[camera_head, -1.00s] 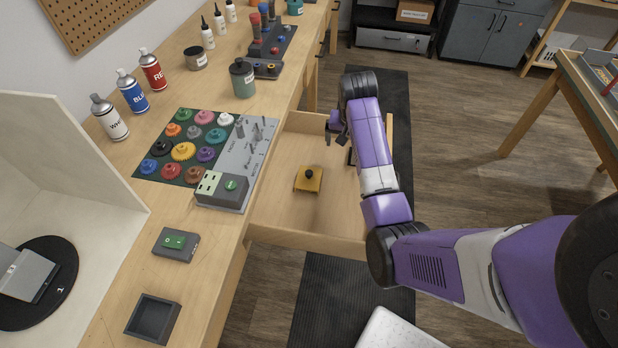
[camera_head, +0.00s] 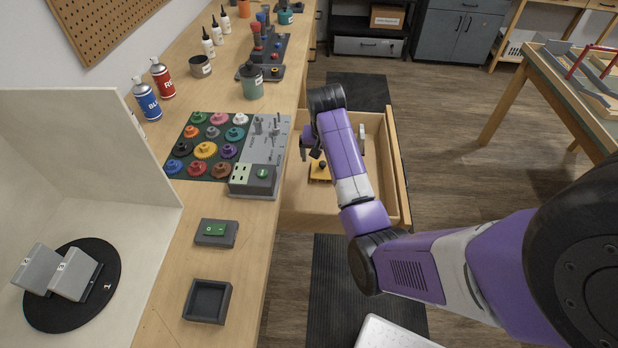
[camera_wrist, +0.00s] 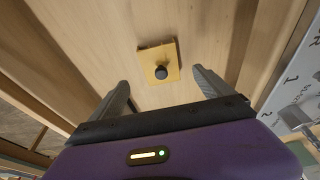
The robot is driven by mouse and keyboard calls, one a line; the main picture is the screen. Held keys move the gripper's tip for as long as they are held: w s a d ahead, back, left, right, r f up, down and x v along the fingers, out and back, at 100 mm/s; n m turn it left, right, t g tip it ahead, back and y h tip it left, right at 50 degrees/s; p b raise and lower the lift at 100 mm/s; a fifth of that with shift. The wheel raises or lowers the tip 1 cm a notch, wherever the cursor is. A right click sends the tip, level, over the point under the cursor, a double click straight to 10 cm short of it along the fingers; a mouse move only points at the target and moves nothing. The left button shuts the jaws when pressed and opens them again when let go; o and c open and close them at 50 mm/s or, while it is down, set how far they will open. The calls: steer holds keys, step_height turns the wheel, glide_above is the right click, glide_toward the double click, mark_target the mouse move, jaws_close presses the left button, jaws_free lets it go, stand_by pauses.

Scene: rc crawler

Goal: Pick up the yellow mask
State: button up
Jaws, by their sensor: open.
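The yellow mask (camera_head: 320,171) is a flat yellow piece with a dark round knob on top. It lies on the floor of the open wooden drawer (camera_head: 320,216), and my arm partly hides it in the head view. In the wrist view the yellow mask (camera_wrist: 159,64) shows whole, ahead of the fingertips and roughly midway between them. My gripper (camera_wrist: 160,82) is open and empty, with its two grey fingers apart. In the head view my gripper (camera_head: 312,148) hangs over the drawer near the mask, not visibly touching it.
The workbench beside the drawer holds a board of coloured gears (camera_head: 207,146) and a grey panel (camera_head: 268,140). A grey tray (camera_head: 207,300) and a green-switch box (camera_head: 216,232) stand nearer.

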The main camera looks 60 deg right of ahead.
mark_target(322, 164)
steer(key=shift+a+f, duration=0.2)
steer(key=shift+x, duration=3.7)
steer(key=shift+d, duration=0.2)
steer(key=c, duration=1.4)
steer(key=shift+r, duration=0.2)
